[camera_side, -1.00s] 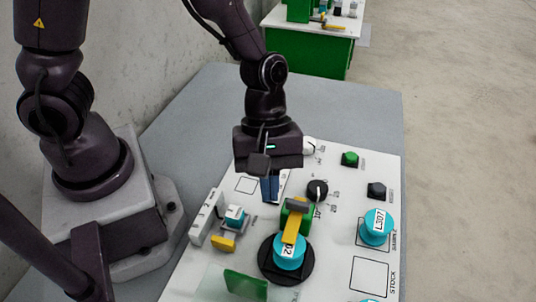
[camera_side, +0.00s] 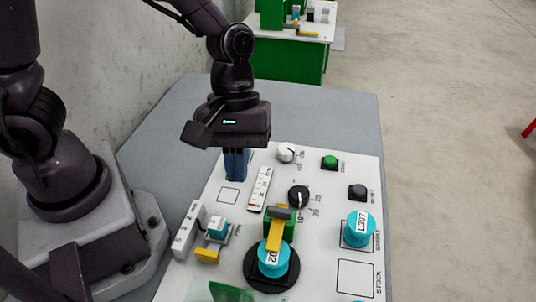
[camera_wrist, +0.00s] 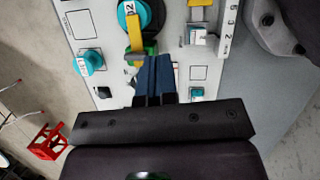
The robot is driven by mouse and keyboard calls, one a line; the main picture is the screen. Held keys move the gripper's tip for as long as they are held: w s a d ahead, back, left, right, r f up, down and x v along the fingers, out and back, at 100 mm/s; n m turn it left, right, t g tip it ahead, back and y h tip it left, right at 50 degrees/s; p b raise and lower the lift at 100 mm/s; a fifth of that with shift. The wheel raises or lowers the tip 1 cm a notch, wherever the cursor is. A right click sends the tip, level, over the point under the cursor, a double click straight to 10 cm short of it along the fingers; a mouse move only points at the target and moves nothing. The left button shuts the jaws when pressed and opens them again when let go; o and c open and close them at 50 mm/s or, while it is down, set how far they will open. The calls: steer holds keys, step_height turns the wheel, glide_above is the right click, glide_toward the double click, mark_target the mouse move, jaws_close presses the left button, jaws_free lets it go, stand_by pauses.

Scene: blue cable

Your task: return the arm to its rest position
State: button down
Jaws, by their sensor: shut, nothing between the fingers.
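My gripper (camera_side: 236,178) hangs over the far left part of the white panel (camera_side: 325,225) in the side view, with its blue fingers pointing down. The fingers are together and hold nothing. In the wrist view my gripper (camera_wrist: 156,58) shows its blue fingers side by side, with panel parts beyond them. My arm rises from its base on the left and bends over to the wrist. The exact height of the fingertips above the panel is hard to tell.
The panel carries a cyan cylinder (camera_side: 358,230), another with a yellow bar (camera_side: 275,235) over it, a black knob (camera_side: 299,196), a white knob (camera_side: 286,152), a green button (camera_side: 330,162) and a white scale (camera_side: 261,189). The grey table (camera_side: 325,112) behind is bare.

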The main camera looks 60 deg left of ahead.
steer(key=s+a+r+m+t+y, duration=0.3)
steer(key=a+r+m+t, duration=0.4)
steer(key=a+r+m, duration=0.3)
steer(key=s+a+r, duration=0.1)
steer(key=a+r, duration=0.2)
steer(key=r, duration=0.2)
steer(key=shift+a+r+t, duration=0.2)
steer(key=shift+r+t, duration=0.1)
steer(key=shift+r, duration=0.05)
